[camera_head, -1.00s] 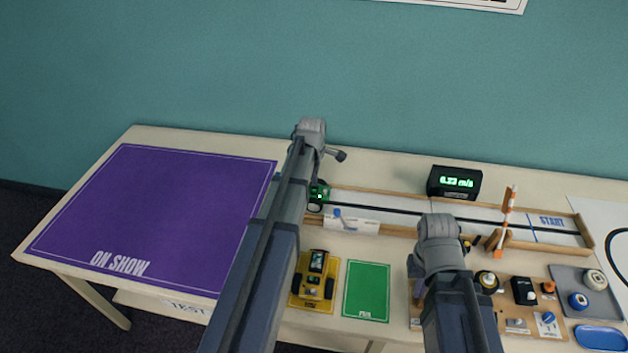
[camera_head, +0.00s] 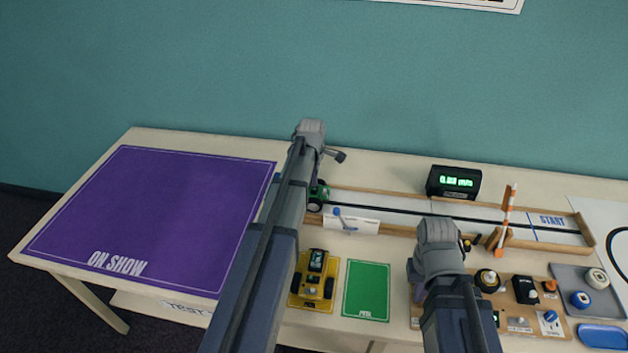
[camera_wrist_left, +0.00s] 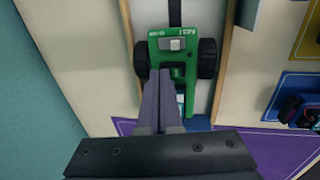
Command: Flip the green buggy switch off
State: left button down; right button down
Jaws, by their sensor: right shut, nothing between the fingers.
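The green buggy (camera_wrist_left: 185,62) stands on the track with black wheels, and a pale grey switch (camera_wrist_left: 172,44) sits on its top in the left wrist view. My left gripper (camera_wrist_left: 160,80) is shut, with its fingers over the buggy's body and tips just short of the switch; I cannot tell whether they touch it. In the head view the buggy (camera_head: 319,194) is partly hidden behind my left arm, and no bright lights show on it. My right gripper (camera_head: 419,290) is mostly hidden by its own arm, over the table's front right, and is shut and empty.
The wooden-edged track (camera_head: 390,205) runs right towards an orange-striped gate (camera_head: 507,215). A black display (camera_head: 455,182) stands behind it. A yellow buggy (camera_head: 316,275) and green mat (camera_head: 367,290) lie in front. The purple mat (camera_head: 150,220) is bare.

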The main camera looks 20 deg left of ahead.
pick_arm(q)
jog(key=shift+f, duration=0.2)
jog(key=shift+s+d+f, duration=0.1)
jog(key=shift+s+d, duration=0.1)
jog(key=shift+s, duration=0.4)
jog(key=shift+w+a+r+p, duration=0.15)
jog(key=shift+r+p, duration=0.35)
jog(key=shift+p, duration=0.15)
jog(key=w+r+p, duration=0.2)
jog(key=r+p, duration=0.4)
jog(key=w+a+r+p, duration=0.1)
jog(key=w+r+p, duration=0.1)
jog(key=r+p, duration=0.5)
jog(key=shift+w, duration=0.35)
jog(key=shift+f, duration=0.1)
